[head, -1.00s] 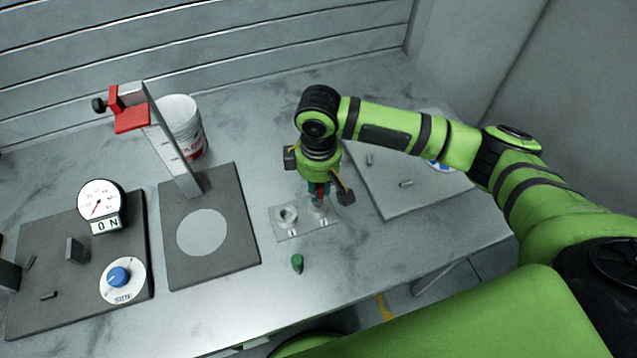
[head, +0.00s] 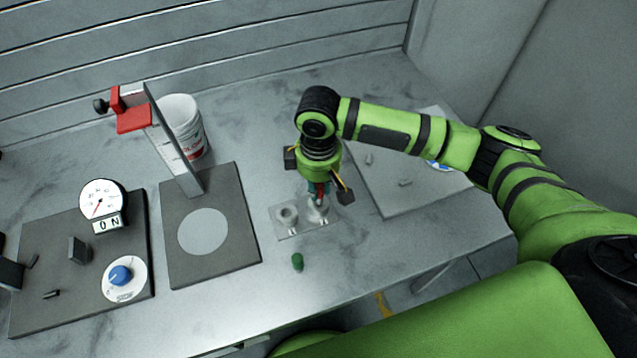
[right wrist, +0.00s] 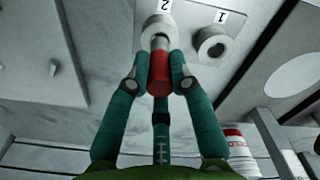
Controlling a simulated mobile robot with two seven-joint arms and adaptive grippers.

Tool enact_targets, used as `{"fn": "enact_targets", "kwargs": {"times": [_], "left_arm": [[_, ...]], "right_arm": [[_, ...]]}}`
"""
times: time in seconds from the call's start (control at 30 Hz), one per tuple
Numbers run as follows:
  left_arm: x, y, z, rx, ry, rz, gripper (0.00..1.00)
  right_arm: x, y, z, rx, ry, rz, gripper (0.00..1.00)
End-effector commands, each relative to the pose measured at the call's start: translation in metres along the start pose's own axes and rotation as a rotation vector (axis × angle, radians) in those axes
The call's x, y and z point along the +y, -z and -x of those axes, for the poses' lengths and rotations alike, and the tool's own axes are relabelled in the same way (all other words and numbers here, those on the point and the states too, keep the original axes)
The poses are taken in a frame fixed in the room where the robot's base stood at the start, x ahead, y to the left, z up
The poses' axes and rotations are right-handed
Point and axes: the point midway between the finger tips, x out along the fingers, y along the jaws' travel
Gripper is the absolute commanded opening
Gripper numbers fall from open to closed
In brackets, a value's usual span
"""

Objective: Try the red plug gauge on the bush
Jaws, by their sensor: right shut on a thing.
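My right gripper (head: 318,190) points down over the small plate (head: 302,234) and is shut on the red plug gauge (right wrist: 158,78). In the right wrist view the gauge's metal end meets the bush at label 2 (right wrist: 158,30). I cannot tell how far the end is in its bore. This bush also shows just below the gripper in the head view (head: 318,212). A second bush, at label 1 (right wrist: 212,43), stands beside it with an open bore; it also shows in the head view (head: 287,215). My left gripper is not in view.
A green plug (head: 297,262) stands on the table in front of the plate. A dark base with a red-clamped stand (head: 133,118), a dial gauge board (head: 60,290) and a white tub (head: 182,128) are left. A grey board (head: 405,190) lies right.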

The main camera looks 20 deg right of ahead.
Motion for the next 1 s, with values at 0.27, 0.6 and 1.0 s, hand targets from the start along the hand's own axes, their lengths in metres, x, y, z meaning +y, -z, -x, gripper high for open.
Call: {"fn": "enact_targets", "kwargs": {"times": [0.27,0.6,1.0], "left_arm": [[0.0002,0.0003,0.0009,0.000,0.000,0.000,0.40],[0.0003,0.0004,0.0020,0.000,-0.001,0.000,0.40],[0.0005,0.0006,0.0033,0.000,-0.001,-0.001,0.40]], "right_arm": [[-0.0001,0.0001,-0.0016,0.000,0.000,0.000,0.00],[0.0000,0.0001,-0.0045,0.000,0.000,0.000,0.00],[0.0000,0.0000,-0.0076,0.000,0.000,0.000,0.00]]}}
